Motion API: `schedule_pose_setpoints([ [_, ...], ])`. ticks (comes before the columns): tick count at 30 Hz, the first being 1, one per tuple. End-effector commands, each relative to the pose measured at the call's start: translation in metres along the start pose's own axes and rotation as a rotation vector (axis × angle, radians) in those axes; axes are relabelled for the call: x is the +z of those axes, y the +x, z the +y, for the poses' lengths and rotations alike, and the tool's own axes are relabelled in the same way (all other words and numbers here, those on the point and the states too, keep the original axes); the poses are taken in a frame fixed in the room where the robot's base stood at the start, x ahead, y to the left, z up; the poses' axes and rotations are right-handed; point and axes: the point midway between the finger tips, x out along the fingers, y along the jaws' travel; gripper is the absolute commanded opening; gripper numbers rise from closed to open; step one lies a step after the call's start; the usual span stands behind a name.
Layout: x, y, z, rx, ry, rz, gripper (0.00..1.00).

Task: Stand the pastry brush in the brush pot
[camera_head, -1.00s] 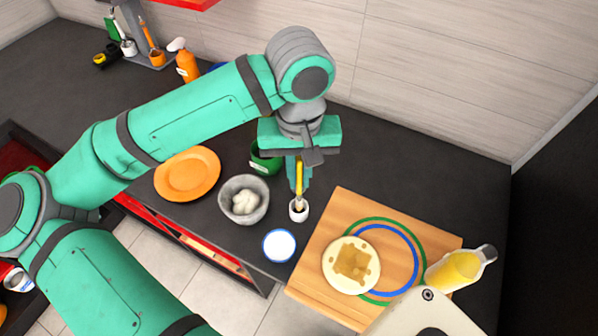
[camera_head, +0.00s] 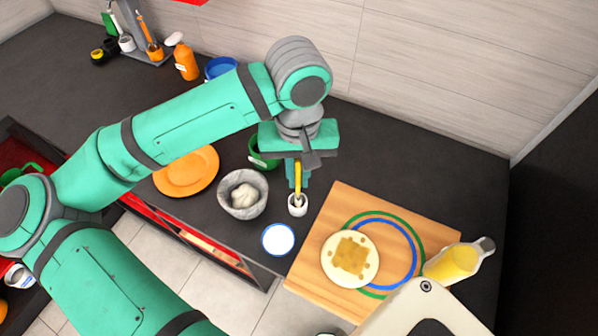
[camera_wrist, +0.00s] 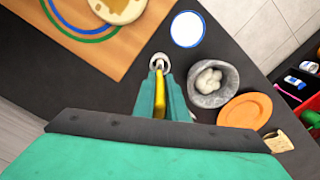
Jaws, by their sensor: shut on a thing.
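The pastry brush (camera_head: 298,182) has a yellow handle and hangs upright from my gripper (camera_head: 298,172). My gripper is shut on the handle. The small white brush pot (camera_head: 298,208) stands on the dark counter right below. The brush's lower end meets the pot's mouth; I cannot tell how deep it reaches. In the wrist view the yellow handle (camera_wrist: 160,88) runs between my fingers towards the pot (camera_wrist: 154,60). The bristles are hidden.
A wooden board (camera_head: 318,262) with a flatbread (camera_head: 350,258) is close on the right. A grey bowl (camera_head: 232,206), a white-topped round thing (camera_head: 278,239), a green container (camera_head: 258,160) and an orange plate (camera_head: 180,178) are near. A juice bottle (camera_head: 455,264) lies far right.

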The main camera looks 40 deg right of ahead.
Motion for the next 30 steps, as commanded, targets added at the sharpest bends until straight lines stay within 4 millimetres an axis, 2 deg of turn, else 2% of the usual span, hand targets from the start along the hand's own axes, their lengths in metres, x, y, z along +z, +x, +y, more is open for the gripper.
schedule_pose_setpoints([
  [30, 0.0, 0.022, 0.001, 0.001, 0.001, -0.001, 0.0],
])
